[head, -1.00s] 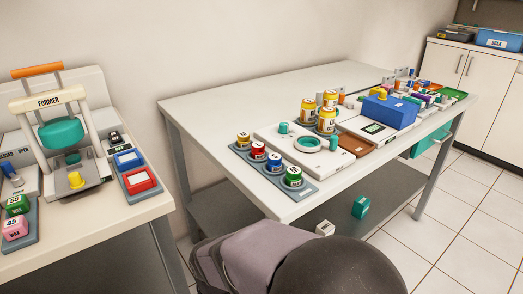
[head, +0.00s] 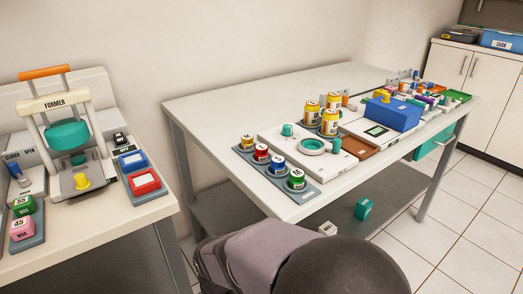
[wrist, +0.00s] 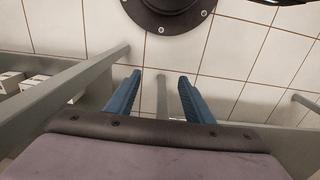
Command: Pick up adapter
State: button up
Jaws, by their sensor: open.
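I cannot tell which thing is the adapter; no label that I can read names it. Small parts, several of them coloured, sit along the far right of the white table (head: 215,113) in the head view, too small to tell apart. A teal block labelled in white (head: 363,208) is on the grey lower shelf. My gripper (wrist: 160,76) shows in the wrist view with its two blue fingers apart and nothing between them. It points at the tiled floor, away from the tabletop things. It does not show in the head view.
A FORMER machine (head: 67,135) stands on the left bench, with a red-topped box (head: 144,183) beside it. On the table are coloured jars (head: 278,163), yellow cans (head: 330,122) and a blue box (head: 392,113). Grey table legs and rails flank my gripper in the wrist view.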

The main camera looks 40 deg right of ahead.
jog(key=s+d+r+m+g+p, duration=0.2)
jog(key=d+r+p, duration=0.1)
jog(key=r+p, duration=1.85)
notch_tip(320, 180, up, 16)
jog(key=n+t+h+p, duration=0.4)
jog(key=n+p, duration=1.6)
jog(key=n, duration=0.3)
send_over(261, 147)
jog(key=s+a, duration=0.2)
jog(key=a, duration=0.1)
jog(key=shift+w+a+f+n, duration=0.1)
jog(key=shift+w+n, duration=0.05)
jog(key=shift+n, duration=0.4)
jog(key=shift+w+a+f+n, duration=0.1)
jog(key=shift+n, duration=0.45)
jog(key=shift+d+f, duration=0.1)
jog(key=shift+x, duration=3.6)
jog(key=shift+d, duration=0.1)
